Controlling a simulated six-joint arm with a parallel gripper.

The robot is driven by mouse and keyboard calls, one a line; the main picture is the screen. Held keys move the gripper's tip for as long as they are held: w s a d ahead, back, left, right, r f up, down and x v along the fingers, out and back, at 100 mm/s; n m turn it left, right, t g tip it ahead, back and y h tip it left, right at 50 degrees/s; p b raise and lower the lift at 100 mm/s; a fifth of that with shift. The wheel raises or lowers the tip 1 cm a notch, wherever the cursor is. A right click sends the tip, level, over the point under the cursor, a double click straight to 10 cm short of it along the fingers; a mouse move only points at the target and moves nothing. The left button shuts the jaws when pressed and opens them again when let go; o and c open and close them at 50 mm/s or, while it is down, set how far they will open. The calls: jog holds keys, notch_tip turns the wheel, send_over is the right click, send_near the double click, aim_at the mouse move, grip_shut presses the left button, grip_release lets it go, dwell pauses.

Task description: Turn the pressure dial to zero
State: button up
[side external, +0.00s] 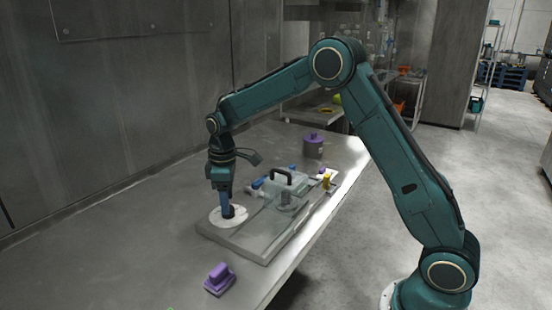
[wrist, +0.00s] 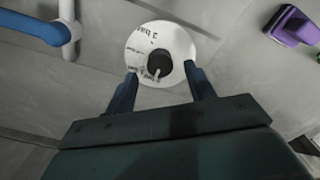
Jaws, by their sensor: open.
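The pressure dial is a black knob (wrist: 159,65) with a pale pointer mark, on a round white face (wrist: 147,42) with black lettering. In the wrist view "3 bar" can be made out near the face's upper edge, and the smaller text is hard to read. The pointer runs toward the lower edge of the face. My gripper (wrist: 162,88) is open, its two blue fingers on either side of the dial, with visible gaps to the knob. In the side view my gripper (side external: 228,208) points straight down over the white dial face (side external: 224,221) and partly hides the knob.
The dial sits on a grey panel (side external: 252,245) on a metal table (side external: 150,230). A purple object (side external: 219,279) lies in front, a purple-lidded jar (side external: 313,146) behind.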

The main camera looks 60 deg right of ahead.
notch_tip(320, 180, up, 12)
jog(key=shift+f, duration=0.25)
dwell(0.5)
jog(key=s+a+r+m+t, duration=0.15)
jog(key=s+r, duration=0.25)
jog(key=s, duration=0.4)
jog(key=s+r+m+t, duration=0.15)
jog(key=s+r, duration=0.25)
jog(key=s, duration=0.4)
jog(key=s+a+f+m+t, duration=0.1)
jog(key=s+f+m, duration=0.3)
jog(key=s, duration=1.2)
jog(key=shift+s+t, duration=0.35)
jog(key=shift+t, duration=0.45)
